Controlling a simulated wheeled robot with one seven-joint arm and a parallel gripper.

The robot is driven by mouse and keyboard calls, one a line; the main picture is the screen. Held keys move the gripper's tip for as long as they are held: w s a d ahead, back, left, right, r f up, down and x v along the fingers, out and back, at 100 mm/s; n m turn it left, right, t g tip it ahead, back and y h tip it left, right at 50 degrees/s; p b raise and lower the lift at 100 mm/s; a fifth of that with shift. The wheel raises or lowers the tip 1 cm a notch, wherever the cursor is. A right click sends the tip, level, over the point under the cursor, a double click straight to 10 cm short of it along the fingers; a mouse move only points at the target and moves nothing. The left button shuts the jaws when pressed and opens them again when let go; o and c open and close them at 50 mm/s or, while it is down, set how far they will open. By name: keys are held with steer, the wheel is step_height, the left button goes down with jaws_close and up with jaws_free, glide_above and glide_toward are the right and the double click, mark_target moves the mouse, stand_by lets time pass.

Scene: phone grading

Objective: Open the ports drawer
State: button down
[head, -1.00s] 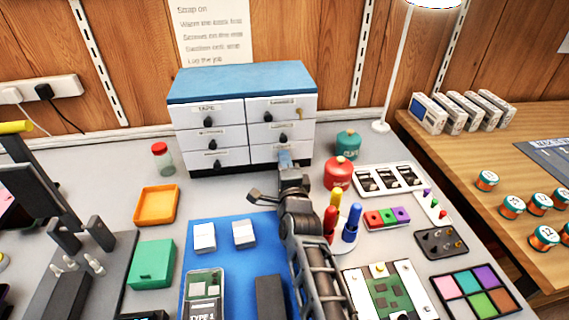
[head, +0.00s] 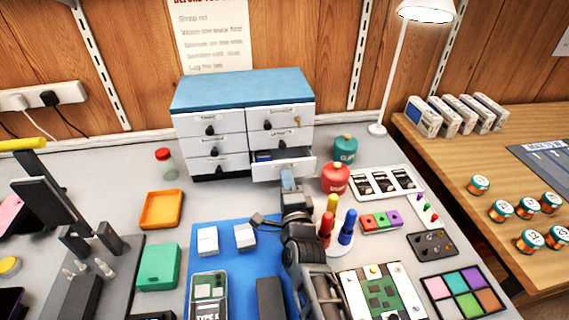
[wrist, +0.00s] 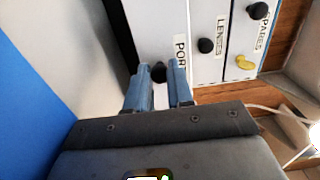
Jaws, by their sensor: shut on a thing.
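The ports drawer (head: 295,168) is the bottom right drawer of the white cabinet with a blue top (head: 240,90). It stands partly pulled out, and something blue shows inside it. In the wrist view its front carries a label (wrist: 181,52) reading "POR", the rest hidden by a finger. My gripper (head: 287,178) is in front of this drawer. In the wrist view my gripper (wrist: 160,75) has its two blue fingers shut on the drawer's dark round knob (wrist: 158,72).
A red jar (head: 336,178) and a green jar (head: 345,149) stand just right of the open drawer. A blue mat (head: 215,262) with small white boxes lies in front. An orange tray (head: 161,225) is at the left.

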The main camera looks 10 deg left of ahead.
steer(key=shift+p+v, duration=0.65)
steer(key=shift+v, duration=0.9)
steer(key=shift+f, duration=0.1)
steer(key=c, duration=1)
jaws_free()
steer(key=p+v, duration=0.3)
steer(key=v, duration=0.4)
steer(key=shift+s+d, duration=0.1)
steer(key=shift+s, duration=0.25)
